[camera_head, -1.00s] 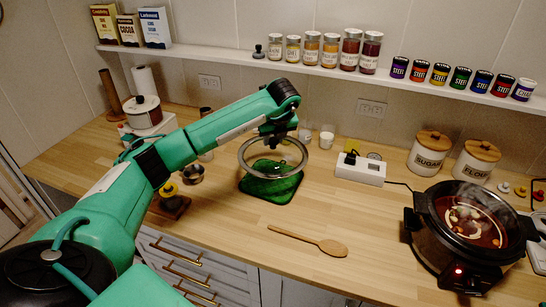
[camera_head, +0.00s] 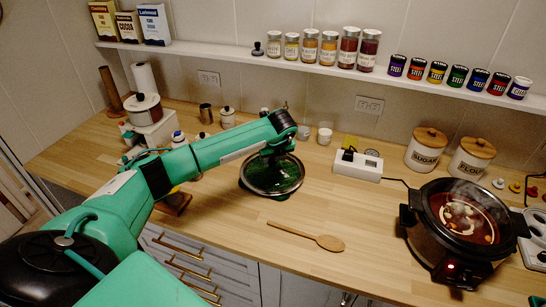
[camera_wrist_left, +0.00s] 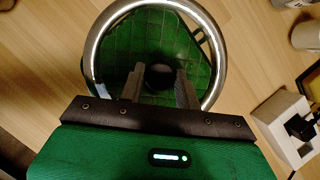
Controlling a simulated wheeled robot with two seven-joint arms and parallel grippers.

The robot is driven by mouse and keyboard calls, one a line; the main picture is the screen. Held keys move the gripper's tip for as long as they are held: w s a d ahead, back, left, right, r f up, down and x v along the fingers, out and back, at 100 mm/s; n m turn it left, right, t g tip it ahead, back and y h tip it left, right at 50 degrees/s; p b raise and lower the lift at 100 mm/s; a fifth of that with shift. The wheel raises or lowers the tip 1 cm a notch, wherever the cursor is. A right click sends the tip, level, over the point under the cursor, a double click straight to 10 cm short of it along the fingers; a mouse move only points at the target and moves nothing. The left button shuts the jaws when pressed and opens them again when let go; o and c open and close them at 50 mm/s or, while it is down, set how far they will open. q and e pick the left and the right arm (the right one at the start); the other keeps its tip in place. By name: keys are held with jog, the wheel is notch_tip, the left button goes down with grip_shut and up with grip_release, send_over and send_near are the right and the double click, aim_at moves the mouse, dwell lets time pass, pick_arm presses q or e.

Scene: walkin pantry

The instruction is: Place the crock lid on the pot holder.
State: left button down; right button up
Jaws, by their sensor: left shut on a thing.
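The crock lid (camera_head: 272,186) is a round glass lid with a metal rim and a dark knob. It also shows in the left wrist view (camera_wrist_left: 92,62). My left gripper (camera_head: 270,155) is shut on its knob from above; in the left wrist view the two fingers (camera_wrist_left: 158,82) close around the knob. The green quilted pot holder (camera_head: 245,188) is directly under the lid, seen through the glass; its corner shows past the rim in the left wrist view (camera_wrist_left: 205,38). The lid looks level and very low over it; I cannot tell whether they touch. My right gripper is out of view.
A wooden spoon (camera_head: 305,236) lies in front of the pot holder. An open slow cooker (camera_head: 455,240) with red stew stands at the right. A white power strip (camera_head: 357,165) and sugar and flour canisters (camera_head: 426,150) stand behind. Counter around the spoon is clear.

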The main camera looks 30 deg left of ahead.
pick_arm(q)
jog(key=c, duration=1.4)
grip_release()
jog(key=shift+f, duration=0.15)
jog(key=shift+c, duration=0.2)
jog(key=o, duration=0.4)
jog(key=shift+o, duration=0.2)
jog(key=shift+r, duration=0.35)
jog(key=b+v, duration=0.4)
jog(key=v, duration=0.7)
jog(key=shift+d+r, duration=0.15)
jog(key=shift+r, duration=0.25)
jog(key=shift+s, duration=0.1)
